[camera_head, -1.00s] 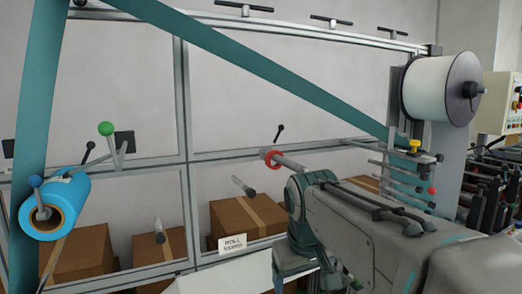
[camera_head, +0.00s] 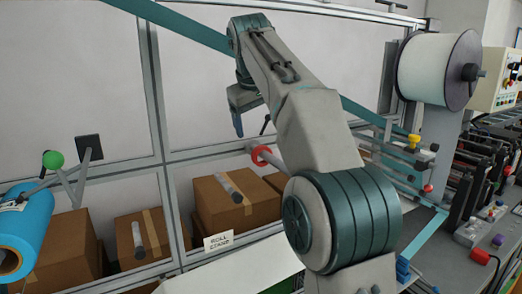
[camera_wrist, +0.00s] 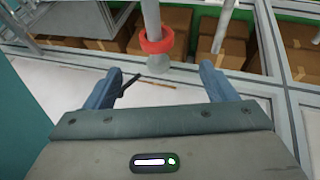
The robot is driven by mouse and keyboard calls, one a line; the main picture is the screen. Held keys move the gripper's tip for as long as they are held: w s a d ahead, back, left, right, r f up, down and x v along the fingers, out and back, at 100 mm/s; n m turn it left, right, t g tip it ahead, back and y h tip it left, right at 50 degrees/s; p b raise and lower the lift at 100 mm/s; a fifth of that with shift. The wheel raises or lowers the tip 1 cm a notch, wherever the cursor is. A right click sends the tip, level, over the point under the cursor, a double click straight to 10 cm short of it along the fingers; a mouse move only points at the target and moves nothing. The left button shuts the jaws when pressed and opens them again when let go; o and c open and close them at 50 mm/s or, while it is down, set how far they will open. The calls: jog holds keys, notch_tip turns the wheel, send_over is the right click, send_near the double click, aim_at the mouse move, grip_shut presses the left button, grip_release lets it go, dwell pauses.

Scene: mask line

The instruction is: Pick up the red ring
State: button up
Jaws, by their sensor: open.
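The red ring (camera_head: 255,157) sits around a grey rod, close to the rod's free end, in front of the metal frame. In the wrist view the red ring (camera_wrist: 156,41) is at the upper middle, beyond the fingertips and between their lines. My gripper (camera_head: 238,112) is above and slightly left of the ring in the head view, apart from it. In the wrist view my gripper (camera_wrist: 160,82) shows two blue fingers spread wide with nothing between them. Part of the rod is hidden behind my arm in the head view.
Cardboard boxes (camera_head: 208,210) stand behind the frame. Another grey rod (camera_head: 229,187) sticks out left of the ring. A teal web (camera_head: 185,25) runs across above. A blue roll (camera_head: 25,232) is at left, a white reel (camera_head: 430,68) at right. A "roll stand" sign (camera_head: 219,241) is below.

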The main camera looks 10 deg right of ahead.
aim_at(261, 148)
jog(key=x, duration=0.8)
jog(key=shift+b, duration=0.3)
jog(key=x, duration=0.1)
jog(key=p+x, duration=0.1)
jog(key=x, duration=0.2)
jog(key=shift+w+d+f, duration=0.2)
jog(key=shift+w+d, duration=0.1)
jog(key=shift+d, duration=0.1)
jog(key=shift+w+f, duration=0.15)
jog(key=shift+f, duration=0.2)
jog(key=shift+c, duration=0.4)
jog(key=c, duration=1)
